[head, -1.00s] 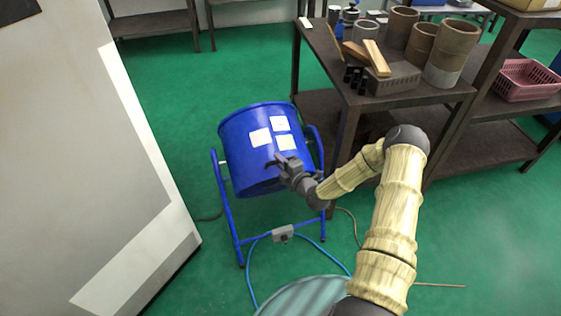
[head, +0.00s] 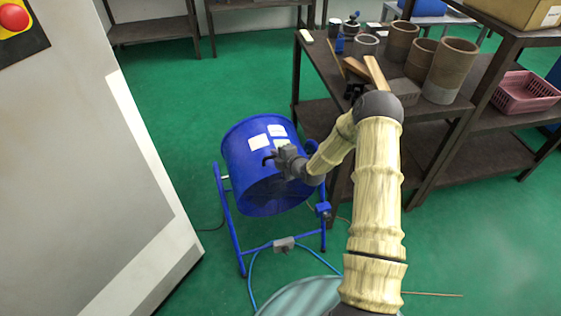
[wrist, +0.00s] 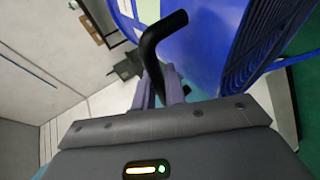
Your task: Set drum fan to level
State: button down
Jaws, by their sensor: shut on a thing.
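The blue drum fan (head: 240,165) hangs in its tubular floor stand left of centre in the head view, with white labels on its side. Its drum is tilted, with the grille end facing down toward me. In the wrist view the blue drum (wrist: 205,45) and its grille (wrist: 265,45) fill the upper right. My gripper (head: 276,158) is at the drum's near side. In the wrist view my gripper (wrist: 165,88) is shut on a black bent handle (wrist: 153,50) beside the drum. Where the handle joins the drum is not clear.
A dark workbench (head: 350,95) with pipe sections stands right of the fan. A pale machine cabinet (head: 90,170) stands at the left. A blue hose (head: 249,285) lies on the green floor in front. A pink basket (head: 525,88) sits on the right shelf.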

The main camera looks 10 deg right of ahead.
jog(key=shift+w+r+b, duration=0.3)
jog(key=shift+w+r, duration=0.05)
jog(key=shift+w, duration=0.45)
jog(key=shift+w+a+r, duration=0.2)
jog(key=shift+w+r, duration=0.1)
jog(key=shift+r, duration=0.05)
jog(key=c, duration=1.8)
grip_release()
jog(key=shift+d, duration=0.1)
jog(key=shift+o, duration=0.2)
jog(key=v, duration=1.7)
jog(key=shift+s+d+r, duration=0.1)
jog(key=shift+s+r, duration=0.05)
